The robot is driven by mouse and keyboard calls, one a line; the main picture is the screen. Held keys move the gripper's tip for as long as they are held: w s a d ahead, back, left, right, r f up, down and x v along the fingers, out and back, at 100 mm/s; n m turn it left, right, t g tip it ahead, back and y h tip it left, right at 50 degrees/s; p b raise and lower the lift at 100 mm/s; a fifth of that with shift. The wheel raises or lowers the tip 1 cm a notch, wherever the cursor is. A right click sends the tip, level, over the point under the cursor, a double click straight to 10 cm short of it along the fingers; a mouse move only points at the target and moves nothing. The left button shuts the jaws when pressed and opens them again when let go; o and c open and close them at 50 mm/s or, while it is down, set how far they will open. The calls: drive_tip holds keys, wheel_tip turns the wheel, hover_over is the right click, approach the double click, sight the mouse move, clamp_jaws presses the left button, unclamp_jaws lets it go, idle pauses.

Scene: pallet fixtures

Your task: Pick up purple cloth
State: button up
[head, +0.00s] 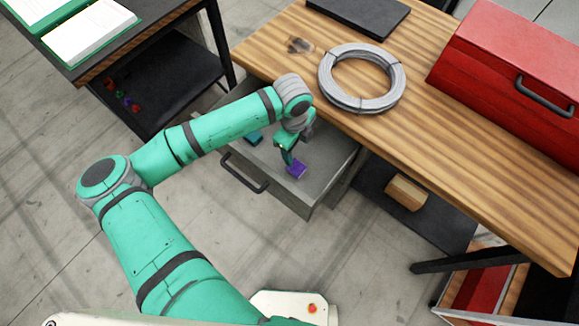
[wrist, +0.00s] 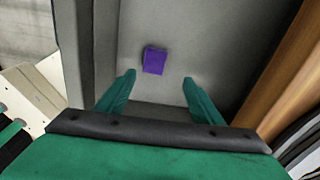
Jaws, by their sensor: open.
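The purple cloth (head: 296,170) is a small folded block lying in an open grey drawer (head: 316,182) under the wooden table. In the wrist view the purple cloth (wrist: 155,60) lies on the drawer floor, ahead of and between the lines of the two fingers. My gripper (head: 289,156) reaches down into the drawer close to the cloth. In the wrist view its two green fingers (wrist: 158,84) are spread wide with nothing between them.
A teal item (head: 253,137) lies farther left in the drawer, partly behind my arm. The drawer's front has a dark handle (head: 243,175). The wooden table (head: 460,140) edge overhangs the drawer's right side. A wire coil (head: 335,97) and red toolbox (head: 490,55) sit on top.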

drive_tip(key=m, duration=0.1)
hover_over(296, 166)
drive_tip(key=shift+y, duration=0.3)
drive_tip(key=f, duration=0.5)
drive_tip(key=shift+s+d+f, duration=0.15)
drive_tip(key=shift+d, duration=0.2)
drive_tip(key=shift+a+f, duration=0.2)
drive_tip(key=shift+f, duration=1.15)
drive_tip(key=shift+a+f, duration=0.15)
drive_tip(key=shift+f, duration=1.15)
drive_tip(key=c, duration=1.1)
